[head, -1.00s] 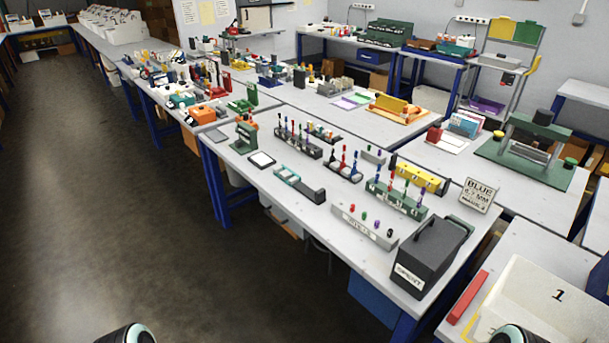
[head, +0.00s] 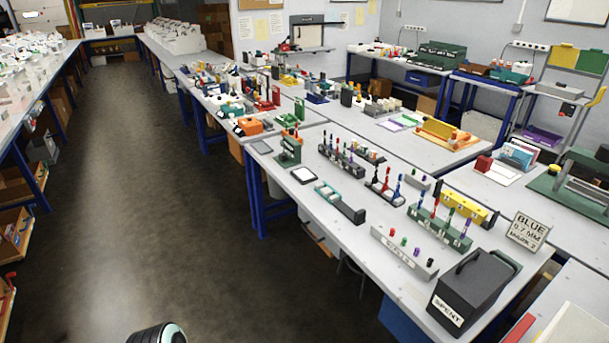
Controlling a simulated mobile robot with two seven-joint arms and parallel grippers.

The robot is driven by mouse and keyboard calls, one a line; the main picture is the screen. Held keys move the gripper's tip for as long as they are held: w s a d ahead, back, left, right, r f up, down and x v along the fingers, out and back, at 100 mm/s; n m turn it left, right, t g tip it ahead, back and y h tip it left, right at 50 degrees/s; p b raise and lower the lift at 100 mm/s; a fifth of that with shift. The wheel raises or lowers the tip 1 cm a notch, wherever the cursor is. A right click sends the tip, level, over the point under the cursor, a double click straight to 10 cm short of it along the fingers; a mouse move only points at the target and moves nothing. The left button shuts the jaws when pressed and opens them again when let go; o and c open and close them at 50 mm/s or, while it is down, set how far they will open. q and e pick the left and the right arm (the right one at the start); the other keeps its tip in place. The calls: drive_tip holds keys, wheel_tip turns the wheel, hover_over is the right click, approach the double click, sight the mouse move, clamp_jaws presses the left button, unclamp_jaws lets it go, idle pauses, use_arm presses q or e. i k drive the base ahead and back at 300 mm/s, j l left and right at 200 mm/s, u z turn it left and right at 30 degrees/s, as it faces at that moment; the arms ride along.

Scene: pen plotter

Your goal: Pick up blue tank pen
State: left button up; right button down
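Several upright pens stand in racks on the near white table. A small dark rack (head: 376,190) holds red and blue pens, one blue pen (head: 398,187) at its right end. A green rack (head: 440,228) to its right holds several pens with coloured tops. A longer dark rack (head: 341,162) farther back holds more pens. A card (head: 528,231) reads "BLUE 0.7 MM", with a third line too small to read surely. I cannot tell which pen is a tank pen. Neither gripper is in view; only a rounded part of my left arm shows at the bottom edge.
A dark box marked "SPENT" (head: 472,289) stands at the table's near right end. A grey block (head: 404,251) with coloured caps lies along the front edge. A yellow block (head: 463,205) stands behind the green rack. Open floor (head: 190,220) lies left of the table.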

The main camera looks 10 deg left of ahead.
sight(421, 200)
drive_tip(key=i+j+z, duration=0.1)
drive_tip(key=j, duration=0.25)
drive_tip(key=i+j, duration=0.3)
drive_tip(key=i+j+z, duration=0.15)
drive_tip(key=j, duration=0.2)
drive_tip(key=i+j, duration=0.25)
drive_tip(key=j, duration=0.15)
drive_tip(key=i+j+z, duration=0.15)
drive_tip(key=j, duration=0.2)
drive_tip(key=i+j, duration=0.2)
drive_tip(key=j, duration=0.2)
drive_tip(key=z, duration=0.05)
